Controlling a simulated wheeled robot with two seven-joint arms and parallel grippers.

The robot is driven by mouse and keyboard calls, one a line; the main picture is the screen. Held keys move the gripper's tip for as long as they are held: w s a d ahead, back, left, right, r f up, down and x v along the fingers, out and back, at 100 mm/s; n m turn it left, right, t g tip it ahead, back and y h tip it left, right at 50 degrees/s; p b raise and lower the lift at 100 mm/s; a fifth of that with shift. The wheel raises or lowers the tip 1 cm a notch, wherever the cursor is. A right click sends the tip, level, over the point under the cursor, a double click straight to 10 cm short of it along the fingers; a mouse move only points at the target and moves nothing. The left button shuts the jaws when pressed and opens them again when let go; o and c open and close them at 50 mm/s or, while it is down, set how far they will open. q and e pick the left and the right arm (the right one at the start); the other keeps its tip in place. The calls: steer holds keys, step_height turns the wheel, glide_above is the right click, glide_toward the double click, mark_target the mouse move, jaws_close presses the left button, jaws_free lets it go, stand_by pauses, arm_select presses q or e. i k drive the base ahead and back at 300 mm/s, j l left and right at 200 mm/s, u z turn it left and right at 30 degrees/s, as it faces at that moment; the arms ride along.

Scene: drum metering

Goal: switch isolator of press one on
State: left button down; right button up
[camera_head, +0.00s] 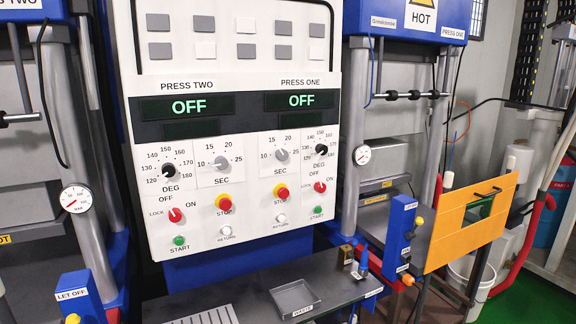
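The press one isolator is a small red rotary knob (320,187) at the right of the white control panel (240,75), below the DEG dial. OFF is printed above it and LOCK to its left. Its exact pointer direction is too small to tell. The PRESS ONE display (303,101) reads OFF in green. A similar red isolator knob (175,215) for press two sits at the lower left, and the PRESS TWO display (190,107) also reads OFF. Neither of my grippers shows in the head view.
Near the isolator are a red-and-yellow stop button (281,193), a white return button (280,218) and a green start button (318,211). A dark shelf (240,288) with a waste tray (296,298) juts out below. An orange guard (470,222) stands at right.

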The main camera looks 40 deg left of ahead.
mark_target(319, 187)
steer(key=u, duration=1.55)
